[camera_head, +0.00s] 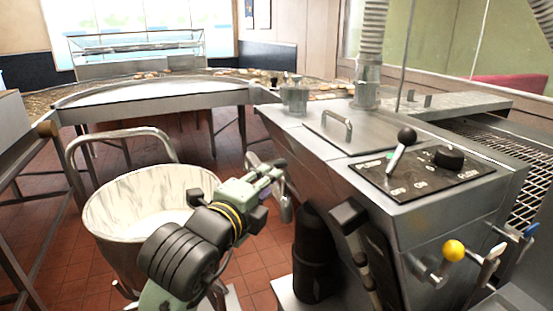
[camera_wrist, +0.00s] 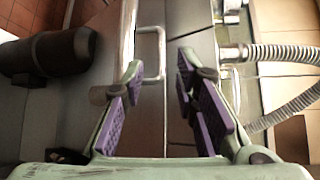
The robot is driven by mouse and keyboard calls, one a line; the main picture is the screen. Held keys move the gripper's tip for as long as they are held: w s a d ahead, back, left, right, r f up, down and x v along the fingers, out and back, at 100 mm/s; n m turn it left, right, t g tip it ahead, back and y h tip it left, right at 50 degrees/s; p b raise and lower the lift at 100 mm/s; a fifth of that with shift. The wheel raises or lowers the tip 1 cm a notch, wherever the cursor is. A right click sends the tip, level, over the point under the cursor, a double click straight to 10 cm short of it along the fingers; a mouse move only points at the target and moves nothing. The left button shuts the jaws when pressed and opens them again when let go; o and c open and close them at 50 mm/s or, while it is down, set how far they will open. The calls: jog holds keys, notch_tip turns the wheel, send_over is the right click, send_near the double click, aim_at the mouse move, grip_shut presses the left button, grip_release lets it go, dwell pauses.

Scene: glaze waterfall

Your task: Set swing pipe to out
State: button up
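A bare metal pipe, which looks like the swing pipe (camera_head: 286,205), shows at the near left side of the steel machine, partly hidden by my gripper (camera_head: 276,172). In the wrist view a shiny metal tube (camera_wrist: 127,35) runs up beside the left finger; it looks like the same pipe. The tube is beside the left finger, not between the fingers. I cannot tell whether they touch.
A large pale bowl (camera_head: 120,215) with a tubular handle stands left of the machine, behind my arm. A black cylinder (camera_head: 313,255) stands by the machine's front. A conveyor table (camera_head: 150,98) runs behind.

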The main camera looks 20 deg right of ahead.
jog(key=p+x, duration=0.1)
jog(key=x, duration=0.5)
jog(key=shift+w+d, duration=0.2)
jog(key=shift+w, duration=0.15)
jog(key=shift+c, duration=0.3)
grip_shut()
jog(key=shift+f, duration=0.1)
